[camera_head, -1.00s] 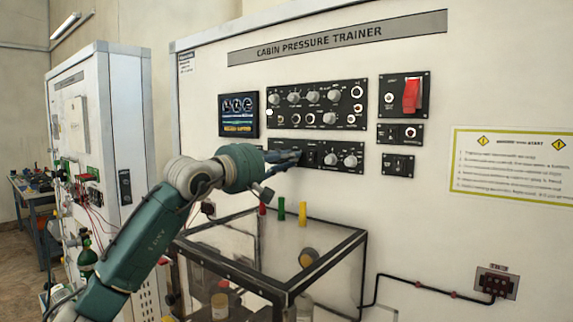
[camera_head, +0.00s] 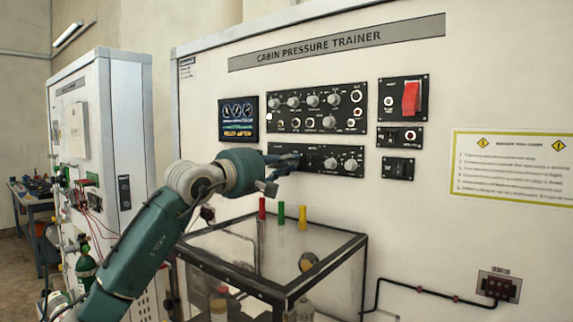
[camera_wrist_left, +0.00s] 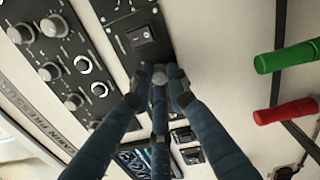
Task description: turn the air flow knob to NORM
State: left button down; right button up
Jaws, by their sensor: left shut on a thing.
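The lower black control panel (camera_head: 372,160) is on the white trainer wall, with two pale knobs on its right part. My left gripper (camera_head: 290,162) reaches its left part and covers what is there. In the left wrist view, the fingers of my left gripper (camera_wrist_left: 160,80) are closed around a small grey knob (camera_wrist_left: 160,74), of which only a little shows between the fingertips. A black rocker switch (camera_wrist_left: 142,38) sits beside it on the panel. The knob's pointer and labels cannot be read. My right gripper is not in view.
An upper panel (camera_head: 317,105) with several knobs is just above, with a small display (camera_head: 238,119) to its left. A glass-topped case (camera_head: 270,245) stands below the arm. Red (camera_head: 262,208), green and yellow pieces stand out behind it. A red switch (camera_head: 411,98) is at upper right.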

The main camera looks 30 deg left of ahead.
pick_arm(q)
jog(key=c, duration=1.9)
grip_release()
jog(key=shift+d+f, duration=0.1)
jog(key=shift+f, duration=0.15)
jog(key=shift+o, duration=1.2)
jog(key=shift+r, duration=0.2)
jog(key=s+a, duration=0.1)
jog(key=s, duration=1.1)
jog(key=shift+a+f, duration=0.25)
jog(key=shift+f, duration=0.05)
